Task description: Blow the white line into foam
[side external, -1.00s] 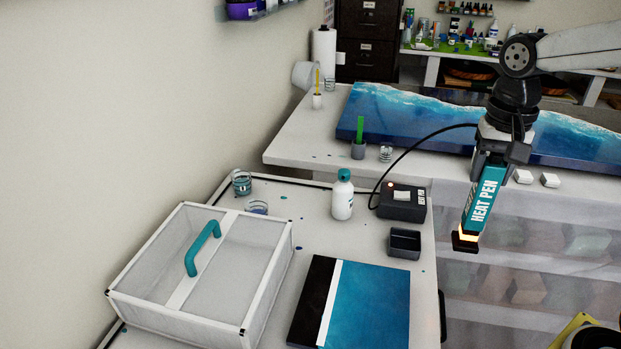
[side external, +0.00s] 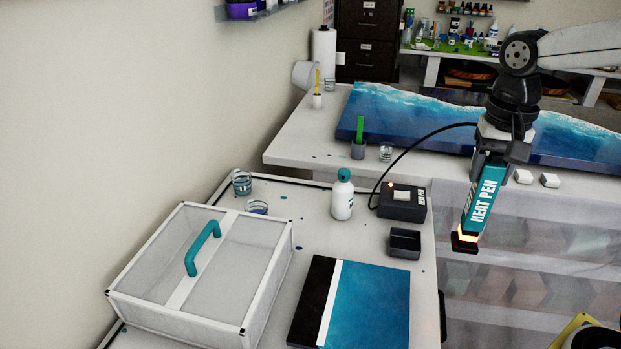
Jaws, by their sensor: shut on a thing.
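The resin panel (side external: 368,305) lies flat on the near table, with a dark strip at its left and blue to the right. A straight white line (side external: 329,303) runs between the two. My gripper (side external: 497,150) is shut on the teal heat pen (side external: 482,200), labelled HEAT PEN. It holds the pen tilted, tip down, right of the table's edge and above the panel's level. The pen's tip glows orange. A black cord runs from the pen's upper end to the control box (side external: 401,203).
A mesh cover (side external: 150,266) with a teal handle stands left of the panel. A white bottle (side external: 342,197), an empty dark holder (side external: 404,243) and small glass jars (side external: 241,182) stand behind. A blue wave board (side external: 400,118) lies on the far table.

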